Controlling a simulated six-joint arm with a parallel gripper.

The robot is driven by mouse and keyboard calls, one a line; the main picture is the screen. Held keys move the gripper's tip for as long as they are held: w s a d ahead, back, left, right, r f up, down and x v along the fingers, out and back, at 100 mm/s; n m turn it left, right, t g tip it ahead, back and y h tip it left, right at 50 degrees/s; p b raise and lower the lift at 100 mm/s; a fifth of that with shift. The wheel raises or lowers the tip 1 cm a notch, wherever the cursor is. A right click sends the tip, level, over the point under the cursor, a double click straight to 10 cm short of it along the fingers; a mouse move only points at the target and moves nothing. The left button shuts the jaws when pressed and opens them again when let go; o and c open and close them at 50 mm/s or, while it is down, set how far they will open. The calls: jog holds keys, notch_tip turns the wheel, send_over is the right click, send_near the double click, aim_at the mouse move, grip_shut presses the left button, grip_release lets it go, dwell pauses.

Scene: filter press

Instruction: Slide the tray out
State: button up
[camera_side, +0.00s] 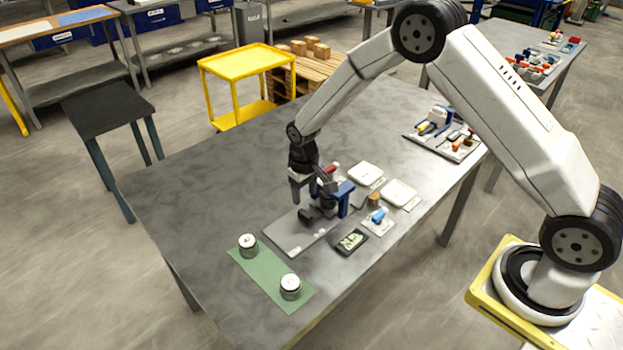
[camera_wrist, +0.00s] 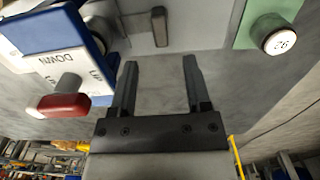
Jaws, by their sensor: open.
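The blue press (camera_side: 343,195) stands on a grey base plate (camera_side: 283,238) near the table's middle. In the wrist view the press (camera_wrist: 50,25) is at upper left, with a white DOWN/UP label and a red-handled lever (camera_wrist: 62,105). A dark cylindrical part (camera_side: 307,214) sits low at the press front. I cannot make out the tray clearly; a small dark upright bar (camera_wrist: 159,27) on the grey plate may be its handle. My gripper (camera_wrist: 160,65) is open and empty, fingers pointing toward this bar, apart from it. In the side view my gripper (camera_side: 303,190) hangs beside the press.
A green mat (camera_side: 268,276) with two white-topped metal cylinders (camera_side: 248,244) (camera_side: 290,286) lies at the front. Right of the press are white trays (camera_side: 398,192), a dark scale (camera_side: 351,240) and a small blue item (camera_side: 378,215). The table's left side is clear.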

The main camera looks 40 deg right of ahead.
aim_at(305, 213)
jog(key=shift+f, duration=0.15)
jog(key=shift+f, duration=3.8)
grip_shut()
